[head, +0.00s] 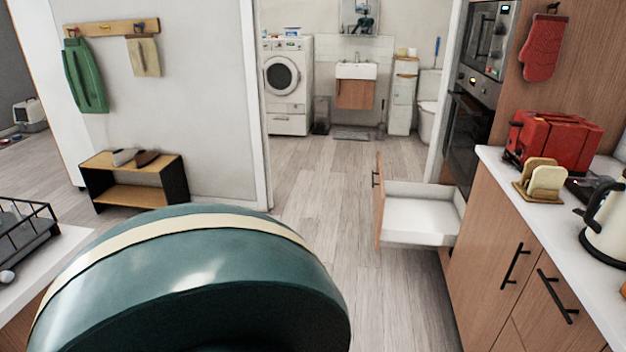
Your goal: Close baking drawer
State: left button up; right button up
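A drawer (420,213) stands pulled out from the wooden cabinets on the right, below the built-in ovens. It has a white interior that looks empty and a wooden front (378,203) with a dark handle (376,178). The front faces left, into the walkway. Neither gripper shows in the head view. A large dark-green rounded shape with a cream band, which I cannot identify for sure, fills the lower left foreground and hides the floor behind it.
A counter (572,232) on the right holds a red toaster (552,140), bread slices in a holder and a white kettle (606,225). An island corner with a dish rack (28,232) is at left. The floor (325,185) before the doorway is clear.

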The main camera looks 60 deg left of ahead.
aim_at(408, 215)
jog(key=j+u, duration=0.35)
jog(key=i+j+u, duration=0.15)
jog(key=u, duration=0.25)
jog(key=i+j+u, duration=0.15)
jog(key=j+u, duration=0.2)
jog(key=i+j+u, duration=0.15)
jog(key=i+j, duration=0.2)
jog(key=i+j+u, duration=0.15)
jog(key=i+j, duration=0.2)
jog(key=j, duration=0.2)
jog(key=i+j+z, duration=0.25)
jog(key=i+j, duration=0.25)
jog(key=i, duration=0.2)
jog(key=i+j+z, duration=0.25)
jog(key=i+j, duration=0.35)
jog(key=i+l, duration=0.1)
jog(key=i, duration=0.3)
jog(key=i+l+z, duration=0.15)
jog(key=i, duration=0.25)
